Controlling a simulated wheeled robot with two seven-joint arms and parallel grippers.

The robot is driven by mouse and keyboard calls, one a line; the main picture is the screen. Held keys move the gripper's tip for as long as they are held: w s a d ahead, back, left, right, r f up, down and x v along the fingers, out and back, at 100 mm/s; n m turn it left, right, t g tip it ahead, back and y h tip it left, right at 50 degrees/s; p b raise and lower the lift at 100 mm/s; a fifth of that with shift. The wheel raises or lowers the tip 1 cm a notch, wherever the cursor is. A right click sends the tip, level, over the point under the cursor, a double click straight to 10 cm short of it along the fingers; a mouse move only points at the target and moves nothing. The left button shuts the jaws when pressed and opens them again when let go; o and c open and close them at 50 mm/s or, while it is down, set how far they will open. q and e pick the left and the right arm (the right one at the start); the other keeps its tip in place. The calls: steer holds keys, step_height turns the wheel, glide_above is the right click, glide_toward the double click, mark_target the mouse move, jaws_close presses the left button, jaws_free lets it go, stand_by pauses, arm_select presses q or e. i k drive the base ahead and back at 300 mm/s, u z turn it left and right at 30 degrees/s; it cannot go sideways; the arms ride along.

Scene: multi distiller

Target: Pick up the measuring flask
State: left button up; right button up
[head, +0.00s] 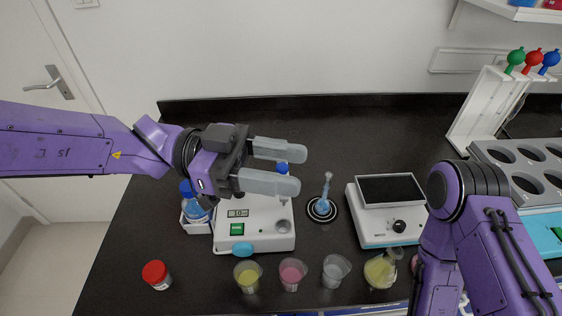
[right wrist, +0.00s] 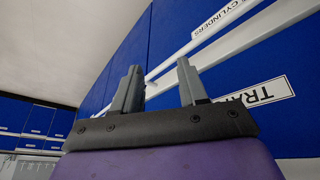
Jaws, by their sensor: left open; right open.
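The measuring flask (head: 324,202) has a long thin neck and blue liquid in its bulb. It stands upright in the head view on a round black base (head: 321,211), between two white devices. My left gripper (head: 300,168) is open and empty, up and to the left of the flask, apart from it, its fingers pointing right. My right gripper (right wrist: 160,78) shows open and empty in the right wrist view, facing blue cabinet fronts. The head view shows my right arm at the lower right, but not its fingers.
A white device with a display (head: 265,230) is left of the flask; a dark-topped white device (head: 390,230) is right. Several small vessels, including a yellow-filled one (head: 247,278), line the front. A red-capped jar (head: 157,274) is front left. The black table behind is clear.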

mark_target(322, 205)
steer(key=k, duration=1)
